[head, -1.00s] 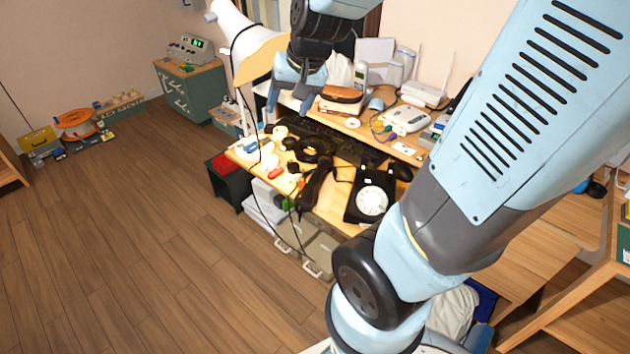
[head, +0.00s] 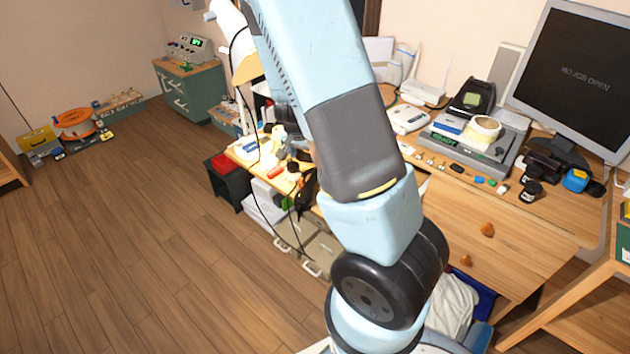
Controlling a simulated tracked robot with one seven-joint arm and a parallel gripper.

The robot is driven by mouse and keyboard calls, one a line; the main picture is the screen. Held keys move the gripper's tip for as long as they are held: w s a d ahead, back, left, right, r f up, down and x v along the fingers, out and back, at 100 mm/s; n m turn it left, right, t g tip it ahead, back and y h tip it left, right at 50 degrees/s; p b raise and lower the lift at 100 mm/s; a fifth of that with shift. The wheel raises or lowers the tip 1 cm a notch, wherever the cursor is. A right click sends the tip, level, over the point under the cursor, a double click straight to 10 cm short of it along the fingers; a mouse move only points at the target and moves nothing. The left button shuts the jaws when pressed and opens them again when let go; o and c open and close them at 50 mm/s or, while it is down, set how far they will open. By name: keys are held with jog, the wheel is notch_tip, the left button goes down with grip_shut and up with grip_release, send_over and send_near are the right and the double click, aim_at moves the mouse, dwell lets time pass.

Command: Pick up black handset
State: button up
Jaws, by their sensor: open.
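The bulky pale-blue and dark-grey links of my arm cross the middle of the head view and cover most of the desk's work area. A dark, drooping shape (head: 306,194) shows at the desk's front edge, just left of my arm; it looks like part of the black handset, but most of it is hidden. The black dial phone is hidden behind my arm. My gripper's fingertips are also hidden behind it, so their distance from the handset cannot be told.
Small items, including a red one (head: 275,173), lie on the desk's left end. A black cable hangs there. Right of my arm stand a grey device with a tape roll (head: 484,131), a monitor (head: 575,75) and a wooden drawer front (head: 490,232). Open floor (head: 130,250) lies left.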

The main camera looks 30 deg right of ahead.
jog(key=shift+h, duration=0.3)
jog(key=shift+d+x, duration=0.2)
jog(key=shift+x, duration=2.45)
jog(key=shift+d+x, duration=0.2)
jog(key=shift+x, duration=2.45)
jog(key=shift+d+x, duration=0.25)
jog(key=shift+x, duration=2.4)
jog(key=shift+s+r, duration=0.1)
jog(key=shift+s, duration=0.05)
jog(key=shift+c, duration=0.5)
grip_shut()
